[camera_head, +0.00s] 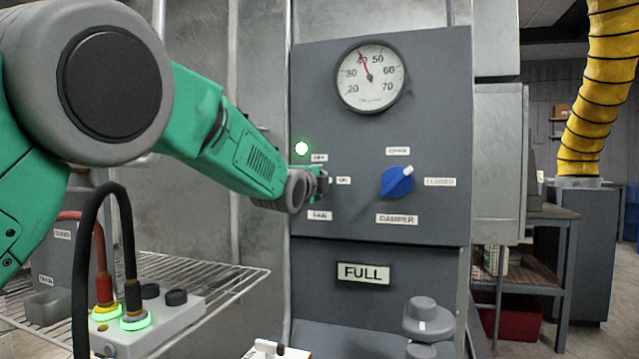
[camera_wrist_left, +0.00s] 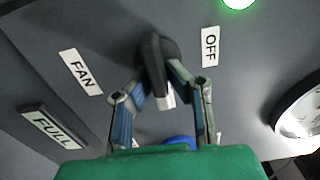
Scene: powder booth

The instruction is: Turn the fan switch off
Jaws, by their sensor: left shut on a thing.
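The grey control panel (camera_head: 440,90) carries the fan switch, a dark knob (camera_wrist_left: 153,62) with a white tip, between the FAN label (camera_wrist_left: 80,71) and the OFF label (camera_wrist_left: 210,46) in the left wrist view. The white tip points down in that view, away from the lit green lamp (camera_head: 302,148). My left gripper (camera_head: 322,184) is shut on the knob, with a finger on each side in the left wrist view (camera_wrist_left: 160,78). In the head view the gripper hides most of the knob, with the ON label (camera_head: 343,181) just right. My right gripper is out of view.
The blue damper knob (camera_head: 396,181) is right of my left gripper. A round gauge (camera_head: 371,76) is above, and a FULL sign (camera_head: 363,273) below. A wire rack (camera_head: 215,270) with a cabled box (camera_head: 165,318) stands at lower left.

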